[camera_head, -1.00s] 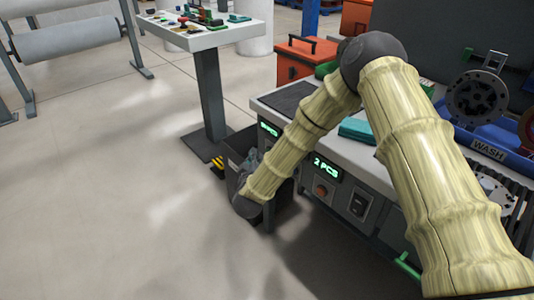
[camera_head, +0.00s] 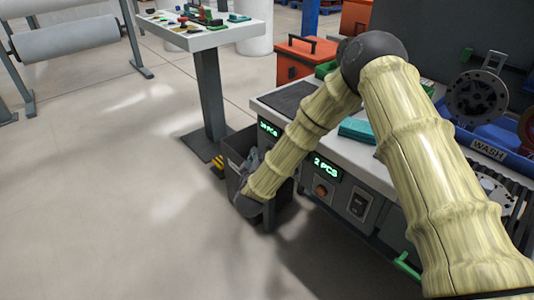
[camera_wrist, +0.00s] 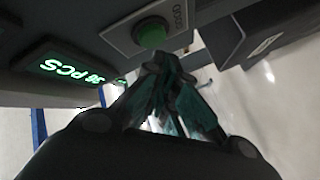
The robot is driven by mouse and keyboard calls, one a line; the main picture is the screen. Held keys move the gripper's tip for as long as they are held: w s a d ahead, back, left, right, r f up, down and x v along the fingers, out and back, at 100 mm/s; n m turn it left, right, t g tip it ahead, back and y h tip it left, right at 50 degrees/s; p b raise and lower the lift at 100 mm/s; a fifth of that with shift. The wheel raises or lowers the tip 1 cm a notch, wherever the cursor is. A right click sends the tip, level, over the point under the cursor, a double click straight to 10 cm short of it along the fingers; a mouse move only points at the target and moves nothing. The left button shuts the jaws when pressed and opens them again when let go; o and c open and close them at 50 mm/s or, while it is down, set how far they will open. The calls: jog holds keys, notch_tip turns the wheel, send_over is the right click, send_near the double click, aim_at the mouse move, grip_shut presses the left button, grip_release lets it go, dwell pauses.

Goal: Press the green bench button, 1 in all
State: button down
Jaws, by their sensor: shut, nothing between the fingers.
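The green button (camera_wrist: 151,34) is a round cap on a grey labelled plate (camera_wrist: 180,20) on the bench front, in the wrist view. My gripper (camera_wrist: 160,60) is shut and empty. Its fingertips are just below the button in the picture and very close to it; I cannot tell if they touch. A green-lit counter (camera_wrist: 70,70), ending in "PCS", is left of the button. In the head view, my arm hides the green button and my gripper; the counter (camera_head: 269,129) shows beside the arm.
The bench front also carries a "2 PCS" display (camera_head: 327,168), an orange-red button (camera_head: 320,190) and a black switch (camera_head: 359,206). A dark bin (camera_head: 238,150) stands by the bench end, near my arm. The floor at left is open.

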jog(key=shift+d, duration=0.1)
dwell(0.6)
jog(key=shift+w+d+p, duration=0.25)
jog(key=shift+p, duration=0.05)
jog(key=shift+w+d, duration=0.3)
jog(key=shift+d, duration=0.05)
dwell(1.1)
jog(key=shift+s+a, duration=0.1)
jog(key=shift+s+a+p, duration=0.4)
jog(key=shift+a+p, duration=0.05)
jog(key=shift+a, duration=0.15)
jog(key=shift+s+a+p, duration=0.35)
jog(key=shift+s+a, duration=0.4)
jog(key=shift+a, duration=0.25)
jog(key=shift+s+a+p, duration=0.3)
jog(key=shift+s+a, duration=0.45)
jog(key=shift+a, duration=0.25)
